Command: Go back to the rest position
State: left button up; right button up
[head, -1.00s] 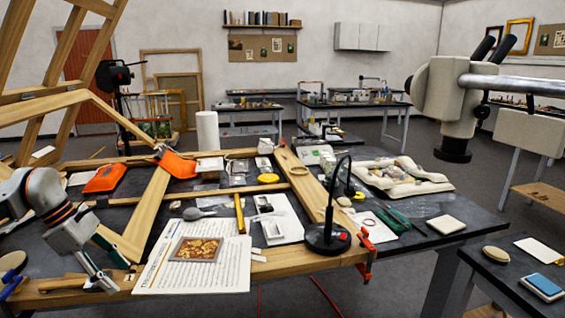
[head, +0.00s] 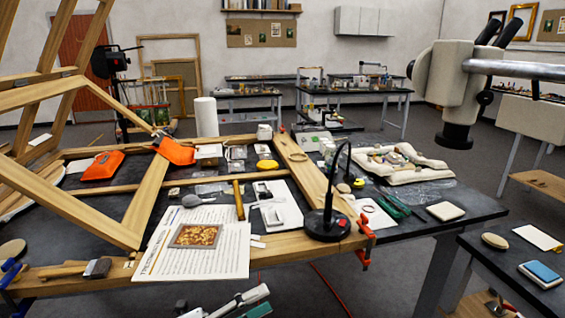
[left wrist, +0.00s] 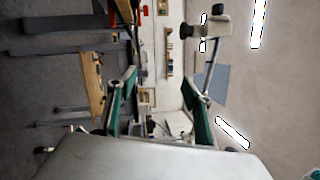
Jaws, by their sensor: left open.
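My left gripper (head: 242,302) is at the bottom edge of the head view, in front of the workbench and below its front wooden rail. Only part of its fingers shows there. In the left wrist view its two green-padded fingers (left wrist: 163,95) stand wide apart with nothing between them. The gilt fragment (head: 195,236), a small gold and brown panel, lies flat on a printed sheet (head: 225,262) on the bench, apart from the gripper. My right gripper is not in view.
A wooden frame with clamps lies over the dark bench. A black lamp (head: 325,225) stands at its front right corner, near a red clamp (head: 366,243). A flat brush (head: 97,268) lies at the front left. A microscope (head: 455,92) overhangs the right. Floor shows in front of the bench.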

pick_arm(q)
jog(key=s+a+f+n+t+y, duration=0.2)
jog(key=a+f+n+t+y, duration=0.25)
jog(key=n, duration=0.45)
jog(key=s+a+f+n+t+y, duration=0.1)
jog(key=a+f+n+t+y, duration=0.15)
jog(key=f+n+y, duration=0.4)
jog(key=s+a+f+n+g+y, duration=0.1)
jog(key=s+a+f+n+g, duration=0.1)
jog(key=s+a+f+n, duration=0.2)
jog(key=s+a+f+n+g+y, duration=0.2)
jog(key=s+a+f+n+g, duration=0.1)
jog(key=s+f+n, duration=0.6)
notch_tip(320, 180, down, 2)
jog(key=shift+s+a+f+y, duration=0.25)
jog(key=shift+s+a+y, duration=0.1)
jog(key=shift+s, duration=0.25)
